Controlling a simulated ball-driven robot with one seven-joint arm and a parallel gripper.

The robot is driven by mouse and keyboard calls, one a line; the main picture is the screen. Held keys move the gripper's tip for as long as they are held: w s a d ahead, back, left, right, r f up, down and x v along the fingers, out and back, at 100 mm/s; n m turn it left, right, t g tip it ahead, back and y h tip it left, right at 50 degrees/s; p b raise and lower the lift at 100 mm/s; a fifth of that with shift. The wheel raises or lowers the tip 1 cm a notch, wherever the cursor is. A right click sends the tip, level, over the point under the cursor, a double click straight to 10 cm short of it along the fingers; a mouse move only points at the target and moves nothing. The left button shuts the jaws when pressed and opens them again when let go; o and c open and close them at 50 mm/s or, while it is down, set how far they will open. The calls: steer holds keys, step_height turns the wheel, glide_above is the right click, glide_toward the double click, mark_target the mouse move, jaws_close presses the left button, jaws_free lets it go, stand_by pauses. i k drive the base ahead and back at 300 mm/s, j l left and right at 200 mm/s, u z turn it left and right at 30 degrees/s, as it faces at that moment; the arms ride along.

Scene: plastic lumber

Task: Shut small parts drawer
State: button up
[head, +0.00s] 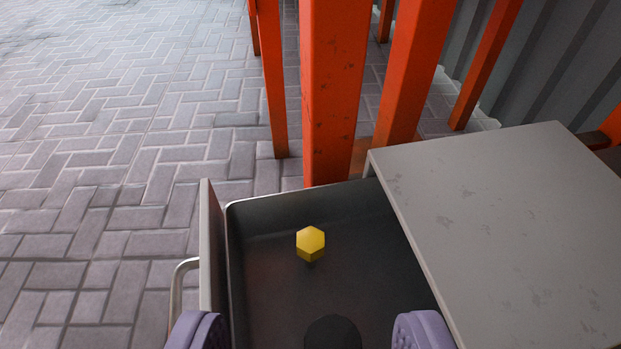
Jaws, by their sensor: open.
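The small parts drawer (279,206) is pulled out to the left from under a grey cabinet top. Its front panel (208,245) stands upright at the left, with a metal handle (178,285) on its outer side. A yellow hexagonal piece (311,242) is in the dark drawer. My gripper (310,335) shows at the bottom edge as two purple rounded fingertips set wide apart, open and with nothing seen between them. The fingertips overlap the near part of the drawer in the picture. I cannot tell their height above it. The near end of the drawer is cut off by the frame.
The grey cabinet top (505,220) fills the right side. Orange posts (333,90) stand behind the drawer, with a corrugated grey wall (560,60) at the back right. The brick paving (110,170) at the left is clear.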

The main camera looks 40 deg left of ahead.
mark_target(369, 274)
steer(key=k+j, duration=0.8)
steer(key=j, duration=0.15)
